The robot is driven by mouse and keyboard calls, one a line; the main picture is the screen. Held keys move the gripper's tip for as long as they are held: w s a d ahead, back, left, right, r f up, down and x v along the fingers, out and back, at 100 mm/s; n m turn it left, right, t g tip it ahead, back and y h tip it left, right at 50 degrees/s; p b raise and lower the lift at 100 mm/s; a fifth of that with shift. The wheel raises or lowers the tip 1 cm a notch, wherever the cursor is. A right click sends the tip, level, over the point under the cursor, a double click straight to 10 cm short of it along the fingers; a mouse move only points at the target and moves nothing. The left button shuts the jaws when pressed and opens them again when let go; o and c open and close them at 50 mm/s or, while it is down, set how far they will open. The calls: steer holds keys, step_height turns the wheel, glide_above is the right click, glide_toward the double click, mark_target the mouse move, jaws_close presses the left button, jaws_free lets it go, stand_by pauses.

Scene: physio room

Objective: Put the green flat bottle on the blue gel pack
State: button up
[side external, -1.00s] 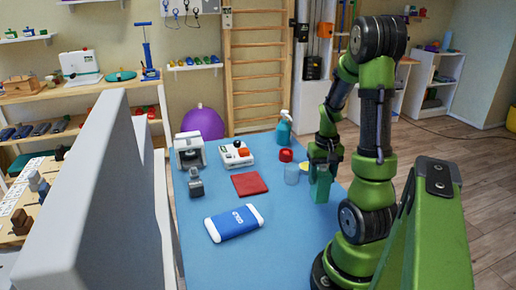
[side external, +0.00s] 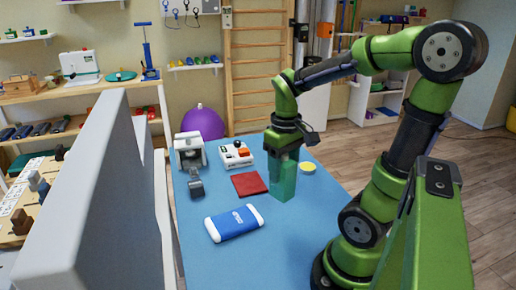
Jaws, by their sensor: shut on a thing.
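The green flat bottle (side external: 284,180) is upright in my gripper (side external: 287,152), which is shut on its upper part. I cannot tell whether its base touches the blue table or hangs just above it. The blue gel pack (side external: 235,223), with white ends and white lettering, lies flat on the table, in front and to the left of the bottle. The bottle is apart from the pack in the picture.
A red cloth or pad (side external: 249,183) lies just left of the bottle. A white device with an orange part (side external: 237,156), a white-grey machine (side external: 190,151) and a grey object (side external: 196,186) stand farther back. A yellow round item (side external: 308,168) is at right. The table's front (side external: 225,268) is clear.

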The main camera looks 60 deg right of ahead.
steer(key=s+a+f+n, duration=0.3)
steer(key=s+a+n, duration=0.1)
steer(key=a, duration=0.4)
steer(key=shift+w+d+f, duration=0.4)
steer(key=shift+w+f, duration=0.4)
steer(key=shift+w, duration=1.8)
steer(key=shift+w+d+f, duration=0.4)
steer(key=shift+w+f, duration=0.45)
steer(key=shift+w, duration=1.8)
steer(key=shift+w+d+f, duration=0.4)
steer(key=shift+w+f, duration=0.4)
steer(key=shift+w, duration=1.8)
steer(key=shift+f, duration=0.15)
steer(key=o, duration=1.2)
step_height(320, 180, up, 12)
steer(key=s+a+r+m+t, duration=0.1)
steer(key=s+a+t, duration=0.1)
steer(key=s+a, duration=0.1)
steer(key=s+a+r+m+t+y, duration=0.1)
steer(key=s+a+t, duration=0.1)
steer(key=s, duration=0.1)
steer(key=s+a+r+m+t+y, duration=0.1)
steer(key=s+a+m+t, duration=0.1)
steer(key=s+a+t, duration=0.1)
steer(key=shift+s+a+r, duration=0.1)
steer(key=shift+s+a, duration=0.1)
steer(key=shift+a, duration=0.1)
